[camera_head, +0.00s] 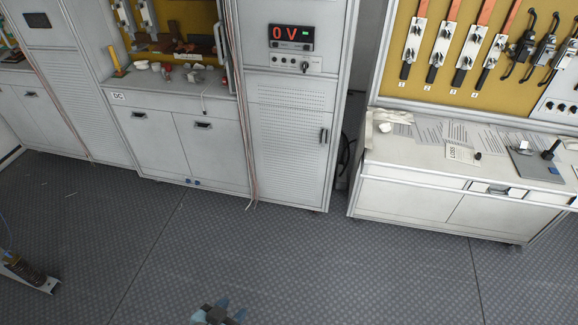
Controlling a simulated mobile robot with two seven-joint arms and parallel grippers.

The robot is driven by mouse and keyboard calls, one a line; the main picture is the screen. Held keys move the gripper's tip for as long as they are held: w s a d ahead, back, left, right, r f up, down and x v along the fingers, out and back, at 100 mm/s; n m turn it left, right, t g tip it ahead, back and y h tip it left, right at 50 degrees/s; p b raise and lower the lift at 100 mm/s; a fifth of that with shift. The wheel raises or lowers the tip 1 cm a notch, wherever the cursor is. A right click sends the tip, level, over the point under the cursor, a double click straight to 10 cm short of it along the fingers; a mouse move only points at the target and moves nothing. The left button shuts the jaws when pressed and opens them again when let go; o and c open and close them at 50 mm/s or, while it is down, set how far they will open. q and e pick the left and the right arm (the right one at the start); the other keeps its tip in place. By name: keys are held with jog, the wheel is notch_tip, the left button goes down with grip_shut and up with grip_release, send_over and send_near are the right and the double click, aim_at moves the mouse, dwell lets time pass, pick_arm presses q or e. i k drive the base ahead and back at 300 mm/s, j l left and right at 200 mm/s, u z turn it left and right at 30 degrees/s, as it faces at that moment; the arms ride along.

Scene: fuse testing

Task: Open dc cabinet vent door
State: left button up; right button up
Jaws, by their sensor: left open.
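The DC cabinet's vent door (288,150) is a tall pale grey panel with rows of small perforations. It stands below the red 0 V display and looks shut, flush with its frame. Its dark handle (324,135) is upright on the door's right edge. My left gripper (220,309) shows only in part at the bottom edge, with bluish fingers spread open. It is apart from the door, and nothing shows between its fingers. My right gripper is not in view.
A low DC-labelled cabinet (190,145) with small items on top stands left of the vent door. A white workbench (420,196) stands to the right, past a dark gap. A dark cylindrical thing on a plate (25,272) is at lower left. The floor (290,255) ahead is clear.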

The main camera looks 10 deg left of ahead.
aim_at(291, 146)
jog(key=i+u, duration=0.35)
jog(key=i, duration=0.25)
jog(key=i+u, duration=0.35)
jog(key=i, duration=0.2)
jog(key=i+l+u, duration=0.35)
jog(key=i, duration=0.2)
